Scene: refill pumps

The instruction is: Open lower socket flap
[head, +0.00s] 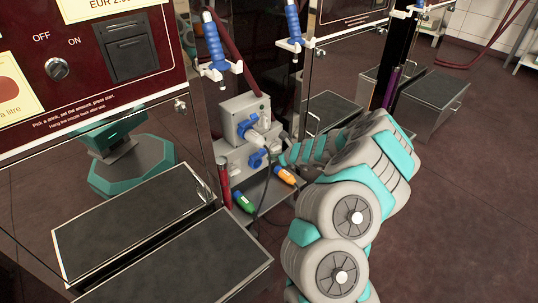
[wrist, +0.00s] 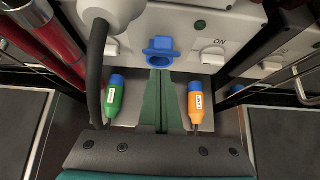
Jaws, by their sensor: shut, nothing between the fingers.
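The lower socket (head: 256,158) is blue and sits on the lower grey box. It also shows in the wrist view at upper middle (wrist: 160,48), with its blue flap on the front; how far the flap stands open is unclear. My gripper (head: 283,158) comes in from the right in the head view. In the wrist view its green fingers (wrist: 160,73) are together and empty, with their tips just below the blue flap. I cannot tell whether they touch it. The upper socket (head: 245,124) has a light grey plug (head: 256,138) in it.
A green plug (wrist: 115,98) and an orange plug (wrist: 195,103) lie on the shelf either side of my fingers. A dark cable (wrist: 95,70) hangs at left. A white ON switch (wrist: 213,56) is right of the socket. Cabinet walls and a red post (head: 223,180) flank the gap.

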